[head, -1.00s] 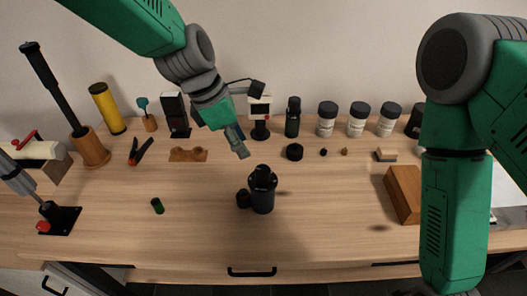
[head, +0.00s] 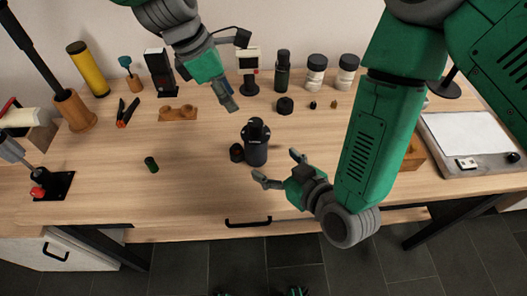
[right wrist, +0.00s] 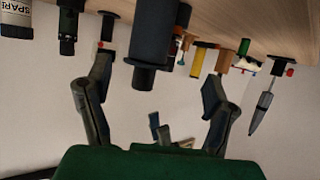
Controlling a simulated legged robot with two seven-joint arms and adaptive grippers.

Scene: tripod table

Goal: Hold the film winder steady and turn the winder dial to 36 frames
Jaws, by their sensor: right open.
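The black film winder (head: 256,146) stands upright on the wooden table, with a smaller black round part (head: 237,153) at its left side. The dial's markings are too small to read. In the right wrist view, a large dark cylinder (right wrist: 153,40), apparently the winder, appears upside down between the fingers. My right gripper (head: 276,169) is open and empty, in front of the winder and apart from it. It also shows in the right wrist view (right wrist: 157,100). My left gripper (head: 231,104) is above and behind the winder, pointing down; its fingers look close together, but I cannot tell its state.
A small green-and-black cylinder (head: 151,164) lies to the left. A black round piece (head: 285,106) and bottles (head: 316,72) stand behind. A wooden block (head: 412,156) is partly hidden by my right arm. The table front around the drawer handle (head: 248,222) is clear.

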